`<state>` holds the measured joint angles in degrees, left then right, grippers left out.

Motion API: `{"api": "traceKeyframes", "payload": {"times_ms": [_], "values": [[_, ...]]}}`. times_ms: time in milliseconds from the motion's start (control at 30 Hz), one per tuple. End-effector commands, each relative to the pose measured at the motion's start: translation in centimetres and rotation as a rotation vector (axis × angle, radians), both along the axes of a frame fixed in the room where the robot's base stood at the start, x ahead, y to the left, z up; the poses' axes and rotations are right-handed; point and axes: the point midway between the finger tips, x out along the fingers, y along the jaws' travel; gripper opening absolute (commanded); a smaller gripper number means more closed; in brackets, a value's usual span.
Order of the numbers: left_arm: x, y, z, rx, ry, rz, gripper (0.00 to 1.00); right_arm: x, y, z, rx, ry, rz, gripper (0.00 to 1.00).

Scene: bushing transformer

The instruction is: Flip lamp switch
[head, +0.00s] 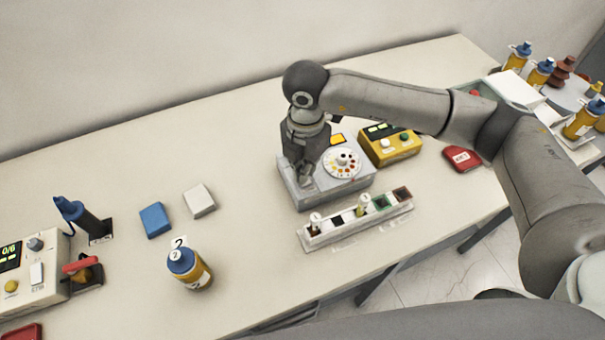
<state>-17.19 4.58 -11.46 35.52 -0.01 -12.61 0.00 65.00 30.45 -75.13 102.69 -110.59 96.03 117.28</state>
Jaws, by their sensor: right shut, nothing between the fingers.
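A grey box (352,181) stands on the table, with a round dial of coloured dots (342,162) and a small orange-yellow square (337,140) on its top. My right gripper (306,178) points down over the left part of this box. It is shut, with nothing between its fingers. The gripper hides part of the box top, and I cannot make out a lamp switch there. Whether the fingertips touch the box I cannot tell. My left gripper is not in view.
A slotted rack (345,227) lies just in front of the box, and a yellow device (392,147) stands behind to its right. A blue-capped bottle (190,270), a blue block (155,220) and a white block (199,201) stand left. A red block (461,159) lies right.

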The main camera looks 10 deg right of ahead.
Motion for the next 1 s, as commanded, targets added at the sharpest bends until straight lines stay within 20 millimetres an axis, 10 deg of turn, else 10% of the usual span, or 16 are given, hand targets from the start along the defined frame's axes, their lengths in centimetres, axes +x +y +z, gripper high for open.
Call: {"api": "traceKeyframes", "payload": {"times_ms": [1000], "values": [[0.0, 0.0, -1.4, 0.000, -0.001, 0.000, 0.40, 0.0, 0.0, -1.6, 0.000, 0.000, 0.000, 0.00]]}}
